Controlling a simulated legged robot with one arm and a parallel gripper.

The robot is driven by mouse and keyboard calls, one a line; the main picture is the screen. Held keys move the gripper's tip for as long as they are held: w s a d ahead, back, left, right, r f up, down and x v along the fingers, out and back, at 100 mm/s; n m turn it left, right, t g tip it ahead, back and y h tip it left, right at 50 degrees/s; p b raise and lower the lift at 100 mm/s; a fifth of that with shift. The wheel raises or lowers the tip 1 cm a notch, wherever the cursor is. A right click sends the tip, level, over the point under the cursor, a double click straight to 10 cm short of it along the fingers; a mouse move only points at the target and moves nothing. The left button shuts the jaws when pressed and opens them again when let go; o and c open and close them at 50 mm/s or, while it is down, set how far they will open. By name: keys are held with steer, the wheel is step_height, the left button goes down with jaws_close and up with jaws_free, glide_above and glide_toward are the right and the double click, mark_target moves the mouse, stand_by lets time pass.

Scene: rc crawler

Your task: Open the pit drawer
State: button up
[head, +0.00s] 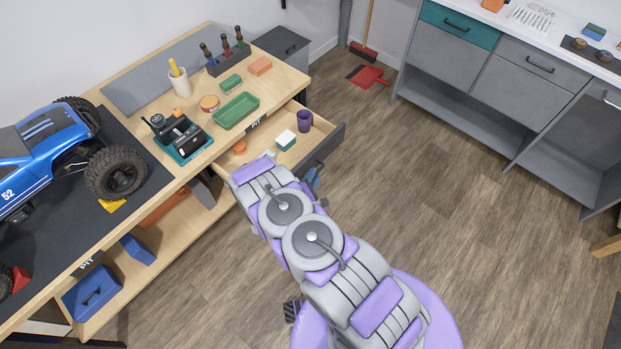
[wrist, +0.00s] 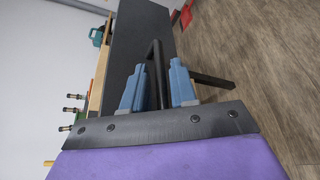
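The pit drawer (head: 320,137) is pulled out of the wooden workbench, with its inside showing. In the head view my arm hides most of the gripper; a blue part (head: 312,180) shows beside the drawer front.
The drawer holds a purple cup (head: 305,121), a white-topped box (head: 286,139) and an orange item (head: 240,147). The workbench (head: 283,92) carries a blue truck (head: 45,155) and a green tray (head: 236,111). Bare floor (head: 430,190) lies to the right, before grey cabinets (head: 519,90).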

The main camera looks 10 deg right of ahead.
steer(key=shift+o, duration=0.9)
steer(key=shift+d, duration=0.1)
steer(key=shift+s+a, duration=0.2)
steer(key=shift+a, duration=0.25)
steer(key=p+v, duration=0.2)
steer(key=v, duration=1.4)
steer(key=shift+s, duration=0.4)
steer(key=shift+r, duration=0.1)
